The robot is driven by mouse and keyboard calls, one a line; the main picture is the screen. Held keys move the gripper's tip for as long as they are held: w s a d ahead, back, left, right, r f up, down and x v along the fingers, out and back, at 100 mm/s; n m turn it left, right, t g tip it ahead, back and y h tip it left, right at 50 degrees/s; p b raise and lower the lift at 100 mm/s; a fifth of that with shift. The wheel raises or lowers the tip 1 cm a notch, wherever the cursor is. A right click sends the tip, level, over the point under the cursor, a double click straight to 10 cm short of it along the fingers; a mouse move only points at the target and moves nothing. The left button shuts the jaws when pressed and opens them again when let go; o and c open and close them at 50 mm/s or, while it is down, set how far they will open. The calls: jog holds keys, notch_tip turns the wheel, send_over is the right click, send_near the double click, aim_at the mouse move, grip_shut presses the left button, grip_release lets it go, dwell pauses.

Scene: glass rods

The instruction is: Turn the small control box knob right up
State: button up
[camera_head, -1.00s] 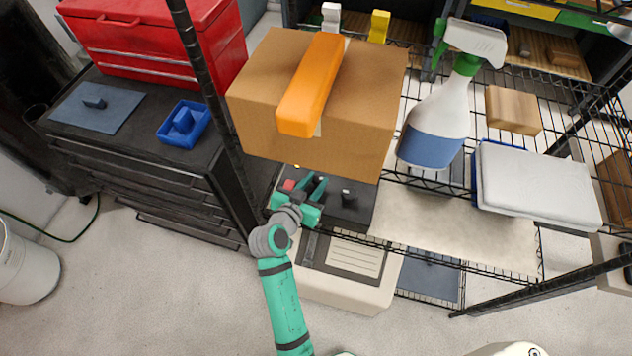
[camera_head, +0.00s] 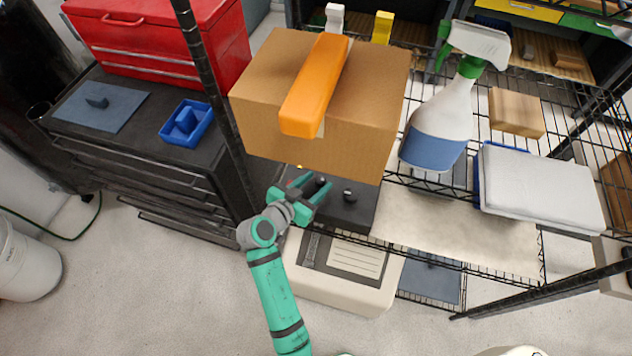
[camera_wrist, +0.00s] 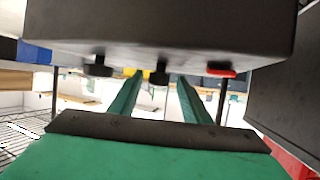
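The dark control box (camera_head: 357,213) sits on the wire shelf under the front of the cardboard box, and fills the top of the wrist view (camera_wrist: 175,30). One black knob (camera_head: 348,195) stands at its right in the head view and shows at the left in the wrist view (camera_wrist: 98,67). A middle black knob (camera_wrist: 158,75) lies between the two green fingers of my gripper (camera_wrist: 157,88). A red button (camera_wrist: 221,71) is to its right. My gripper (camera_head: 313,187) is open at the box's left part in the head view; contact with the knob cannot be told.
The cardboard box (camera_head: 270,80) with an orange bar (camera_head: 313,88) overhangs the control box. A black shelf post (camera_head: 215,95) stands close left of my arm. A spray bottle (camera_head: 440,120) and a white lidded container (camera_head: 540,190) are to the right. A beige device (camera_head: 335,290) is below.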

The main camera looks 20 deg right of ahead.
jog(key=shift+r, duration=0.15)
jog(key=v, duration=1)
jog(key=shift+s+a, duration=0.25)
dwell(0.4)
jog(key=s+a+f+n+t+y, duration=0.4)
jog(key=s+a+f+n+y, duration=0.5)
jog(key=s, duration=0.4)
jog(key=s+d+r+t+y, duration=0.1)
jog(key=s+r, duration=0.3)
jog(key=s, duration=0.4)
jog(key=s+d+r+n+t, duration=0.1)
jog(key=s+r+t, duration=0.1)
jog(key=s+r, duration=0.3)
jog(key=s, duration=0.2)
jog(key=shift+s+d+r+n+y, duration=0.15)
jog(key=shift+s+r+n+y, duration=0.15)
jog(key=shift+s+y, duration=0.1)
dwell(0.5)
